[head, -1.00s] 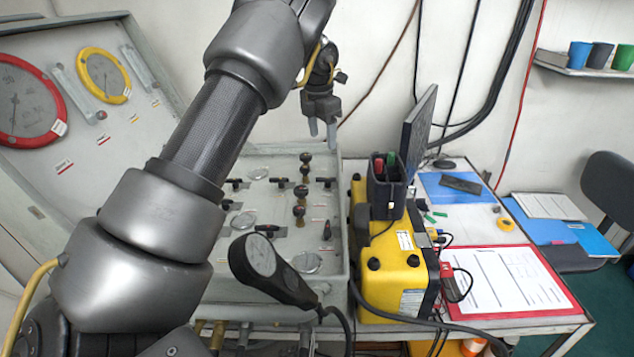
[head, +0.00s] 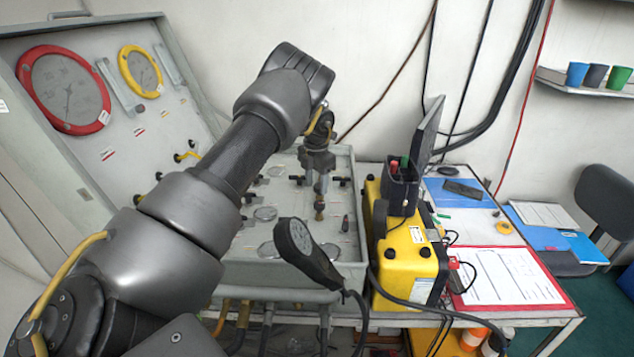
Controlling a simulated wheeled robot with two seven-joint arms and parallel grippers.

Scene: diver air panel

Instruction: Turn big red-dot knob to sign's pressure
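The air panel (head: 250,240) is an open grey case with knobs and valves in its lower part. My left gripper (head: 321,188) points down over the right-hand knob column of the panel. Its fingers are close to a dark brown knob (head: 320,208) and hide other knobs behind them. I cannot tell whether they touch a knob, or how far apart they are. No red dot can be made out on the knobs. A large red-rimmed gauge (head: 68,90) and a smaller yellow-rimmed gauge (head: 140,71) are on the raised lid. No pressure sign is readable. My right gripper is not in view.
A dark handheld gauge (head: 302,240) on a cable stands at the panel's front edge. A yellow case (head: 405,262) stands just right of the panel. A monitor (head: 425,135) and a red clipboard (head: 510,275) are farther right.

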